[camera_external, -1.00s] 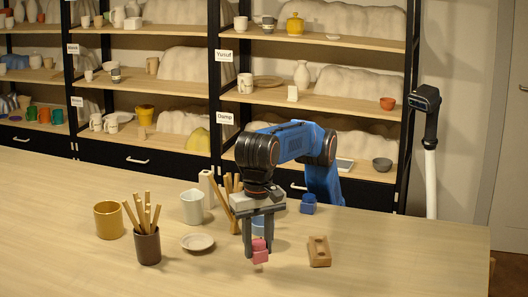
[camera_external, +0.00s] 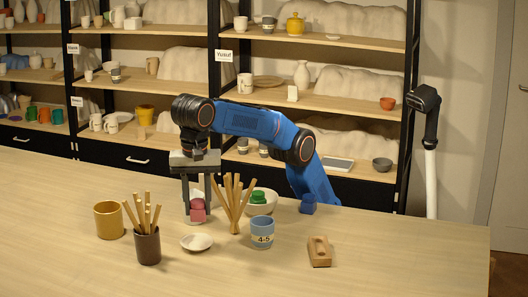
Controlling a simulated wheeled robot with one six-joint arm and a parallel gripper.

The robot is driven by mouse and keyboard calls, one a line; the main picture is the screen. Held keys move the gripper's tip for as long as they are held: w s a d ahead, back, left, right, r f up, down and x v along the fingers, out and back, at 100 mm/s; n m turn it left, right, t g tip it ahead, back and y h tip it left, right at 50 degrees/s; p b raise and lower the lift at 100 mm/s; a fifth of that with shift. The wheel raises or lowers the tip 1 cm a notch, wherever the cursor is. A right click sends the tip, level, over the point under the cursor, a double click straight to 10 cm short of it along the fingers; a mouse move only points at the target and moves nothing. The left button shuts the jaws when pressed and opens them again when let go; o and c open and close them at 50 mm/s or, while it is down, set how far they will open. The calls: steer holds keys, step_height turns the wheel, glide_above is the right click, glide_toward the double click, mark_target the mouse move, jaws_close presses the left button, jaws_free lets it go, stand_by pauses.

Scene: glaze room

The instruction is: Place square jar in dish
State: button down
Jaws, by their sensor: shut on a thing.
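A small pink, squarish jar (camera_external: 198,212) is held between the fingers of my gripper (camera_external: 197,208), which is shut on it. The jar appears in the air above and behind a small white dish (camera_external: 197,242), apart from it. The dish lies flat on the table and looks empty. A green jar (camera_external: 259,197) sits in a white bowl (camera_external: 268,207). A white cup is mostly hidden behind my gripper and the pink jar.
Wooden sticks stand in a dark cup (camera_external: 147,247) left of the dish, and more sticks (camera_external: 233,205) to its right. A mustard cup (camera_external: 109,220), a blue cup marked 4-5 (camera_external: 262,232) and a wooden block (camera_external: 319,252) stand nearby. The front of the table is clear.

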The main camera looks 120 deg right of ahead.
steer(key=shift+w+d+r, duration=0.1)
steer(key=shift+w+d, duration=0.15)
steer(key=shift+d, duration=0.25)
steer(key=shift+d+f, duration=0.15)
steer(key=shift+f, duration=3.75)
steer(key=shift+f, duration=0.3)
steer(key=c, duration=1.3)
jaws_free()
steer(key=shift+o, duration=0.2)
step_height(320, 180, up, 7)
steer(key=shift+w+f, duration=0.1)
steer(key=shift+r, duration=0.65)
steer(key=shift+d, duration=0.15)
